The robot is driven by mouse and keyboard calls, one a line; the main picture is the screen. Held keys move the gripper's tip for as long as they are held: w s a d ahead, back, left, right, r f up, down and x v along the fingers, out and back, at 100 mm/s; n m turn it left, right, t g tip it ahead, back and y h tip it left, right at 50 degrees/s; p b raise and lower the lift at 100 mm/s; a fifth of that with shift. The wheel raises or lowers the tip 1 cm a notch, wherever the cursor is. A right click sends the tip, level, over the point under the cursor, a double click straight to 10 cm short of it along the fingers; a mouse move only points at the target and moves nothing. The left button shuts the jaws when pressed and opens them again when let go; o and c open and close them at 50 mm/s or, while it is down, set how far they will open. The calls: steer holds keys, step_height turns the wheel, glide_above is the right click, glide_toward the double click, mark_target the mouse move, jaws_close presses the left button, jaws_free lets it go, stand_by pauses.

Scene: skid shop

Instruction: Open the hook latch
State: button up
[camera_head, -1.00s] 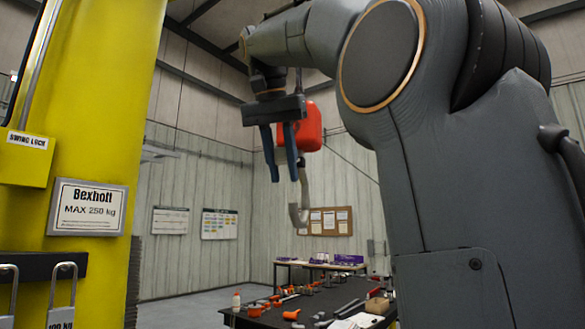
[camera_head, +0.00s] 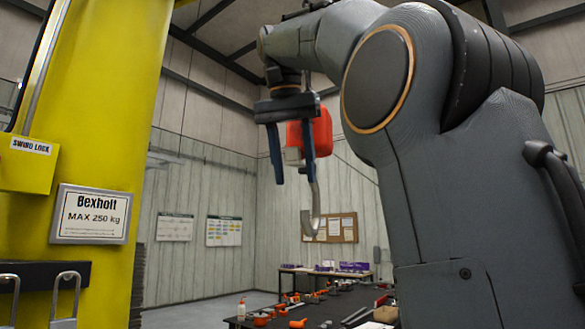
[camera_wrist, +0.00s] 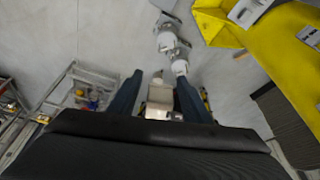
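A red hoist block (camera_head: 317,136) hangs in the middle of the head view, with a grey curved hook (camera_head: 317,205) below it. The hook's latch is too small to make out. My gripper (camera_head: 293,172) points down in front of the block and partly covers it. Its two blue fingers stand apart, so it is open. The wrist view shows both fingers (camera_wrist: 157,90) apart, with a pale boxy object (camera_wrist: 159,101) showing between them. I cannot tell whether that object touches them or how far below it lies.
A yellow column (camera_head: 115,130) with a load sign (camera_head: 90,214) and a swing-lock box (camera_head: 28,163) stands at the left. A dark workbench (camera_head: 335,306) with several orange tools is in the background. Open air surrounds the hook.

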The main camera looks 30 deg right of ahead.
steer(key=shift+r, duration=0.1)
steer(key=shift+s+a+r, duration=0.15)
steer(key=shift+a+r, duration=0.1)
steer(key=shift+r, duration=0.2)
steer(key=s+a, duration=0.8)
steer(key=shift+a, duration=0.4)
